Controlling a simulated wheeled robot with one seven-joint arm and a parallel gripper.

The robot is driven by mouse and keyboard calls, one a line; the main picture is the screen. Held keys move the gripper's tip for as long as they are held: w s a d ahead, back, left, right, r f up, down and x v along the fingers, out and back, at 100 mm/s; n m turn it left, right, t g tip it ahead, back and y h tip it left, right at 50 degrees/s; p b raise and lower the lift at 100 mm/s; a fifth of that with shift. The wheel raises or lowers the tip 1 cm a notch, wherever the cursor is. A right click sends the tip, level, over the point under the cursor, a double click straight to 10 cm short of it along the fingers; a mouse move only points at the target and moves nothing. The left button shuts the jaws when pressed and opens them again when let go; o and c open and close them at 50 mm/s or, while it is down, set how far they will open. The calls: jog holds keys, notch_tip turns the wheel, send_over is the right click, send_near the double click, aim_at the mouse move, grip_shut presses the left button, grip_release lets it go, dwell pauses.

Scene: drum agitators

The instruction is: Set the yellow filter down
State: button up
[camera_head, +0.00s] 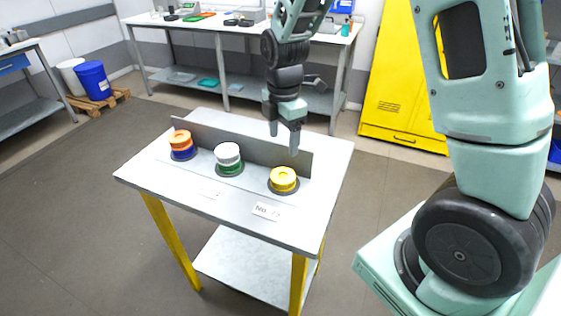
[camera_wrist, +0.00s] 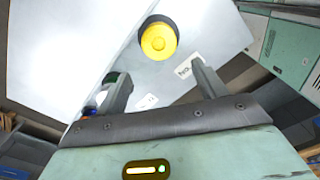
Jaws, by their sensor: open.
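The yellow filter (camera_head: 283,178) sits upright on a dark round base at the right end of the row on the small table (camera_head: 190,192). It also shows from above in the wrist view (camera_wrist: 158,38), past the fingertips. My gripper (camera_head: 284,138) is above the table, over and slightly behind the yellow filter, with clear space between them. Its two fingers (camera_wrist: 160,82) are apart with nothing between them.
A white-over-green stack (camera_head: 228,157) and an orange-over-blue stack (camera_head: 183,145) stand left of the yellow filter. An upright grey panel (camera_head: 240,145) runs behind the row. A label card (camera_head: 267,211) lies in front. A yellow cabinet (camera_head: 405,85) stands behind.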

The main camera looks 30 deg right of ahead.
jog(key=s+a+r+m+y, duration=0.1)
jog(key=s+a+r+m, duration=0.1)
jog(key=s+a, duration=0.4)
jog(key=s+a+r+m, duration=0.3)
jog(key=s+a, duration=0.1)
jog(key=a, duration=0.3)
jog(key=s+a+m, duration=0.2)
jog(key=s, duration=0.4)
jog(key=s+a+r+m, duration=0.1)
jog(key=s+a+m, duration=0.2)
jog(key=s, duration=0.4)
jog(key=shift+s+a, duration=0.3)
